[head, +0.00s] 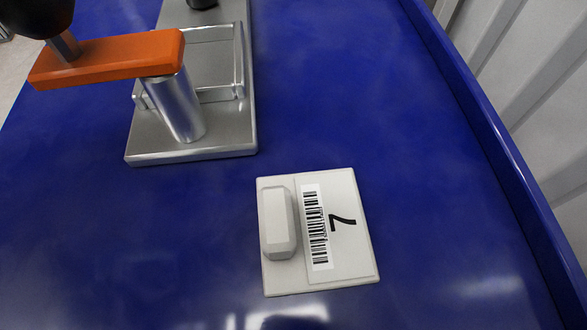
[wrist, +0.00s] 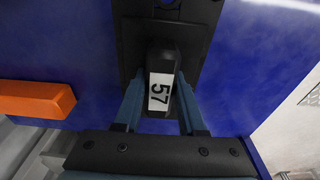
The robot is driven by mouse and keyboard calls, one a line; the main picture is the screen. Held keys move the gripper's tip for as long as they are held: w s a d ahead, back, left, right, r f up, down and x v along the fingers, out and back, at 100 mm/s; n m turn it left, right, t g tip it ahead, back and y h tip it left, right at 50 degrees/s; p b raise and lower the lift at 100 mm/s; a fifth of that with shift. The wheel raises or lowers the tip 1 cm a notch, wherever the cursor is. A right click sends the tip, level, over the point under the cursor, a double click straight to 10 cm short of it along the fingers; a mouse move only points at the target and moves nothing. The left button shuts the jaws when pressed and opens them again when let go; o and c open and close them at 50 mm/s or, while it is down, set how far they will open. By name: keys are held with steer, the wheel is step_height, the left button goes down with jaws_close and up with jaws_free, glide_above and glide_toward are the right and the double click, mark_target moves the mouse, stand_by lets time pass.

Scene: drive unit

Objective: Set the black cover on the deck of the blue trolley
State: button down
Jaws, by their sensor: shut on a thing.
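The black cover (wrist: 189,45) is in the wrist view, with a raised black grip block bearing a white label marked 57. My gripper (wrist: 159,85) is shut on this block, one blue-grey finger on each side. The cover's far part runs out of the picture at the top. Blue surface shows around it; I cannot tell whether the cover touches it. A blue deck (head: 420,160) with a raised rim fills most of the head view and looks like the trolley's. Neither my gripper nor the black cover shows in the head view.
A light grey cover (head: 350,255) marked 7 with a barcode lies on the blue deck. A metal fixture (head: 228,132) with an orange crank arm (head: 115,58) stands upper left. Deck right of both is clear up to the rim (head: 490,135).

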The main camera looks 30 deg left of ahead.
steer(key=shift+w+f+b, duration=0.1)
steer(key=shift+f+b, duration=1.25)
steer(key=shift+f, duration=1.45)
steer(key=shift+f, duration=0.15)
steer(key=shift+c, duration=2.4)
jaws_free()
steer(key=r+p, duration=0.2)
steer(key=r, duration=0.2)
steer(key=s+r+p, duration=0.1)
steer(key=r+p, duration=0.1)
steer(key=r, duration=0.2)
steer(key=r+p, duration=0.3)
steer(key=r, duration=0.1)
steer(key=shift+s+d+r, duration=0.1)
steer(key=shift+s+d, duration=0.05)
steer(key=shift+d, duration=0.25)
